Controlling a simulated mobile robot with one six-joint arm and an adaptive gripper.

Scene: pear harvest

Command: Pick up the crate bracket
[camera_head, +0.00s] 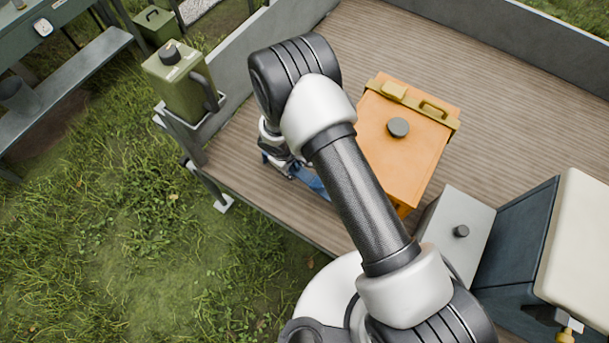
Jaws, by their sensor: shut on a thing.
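A blue piece, which I take to be the crate bracket (314,184), shows in the head view at the left part of the wooden deck. My arm hides much of it. My gripper (284,167) points down low over the deck and is shut on the blue piece. The fingertips are small and partly hidden, so the exact grip and whether the piece touches the deck cannot be told.
An orange box (410,150) stands right of my arm. A grey box (462,232) and a dark cooler with a pale lid (580,235) stand at lower right. A green canister (178,85) sits at the deck's left corner. Deck behind the orange box is clear.

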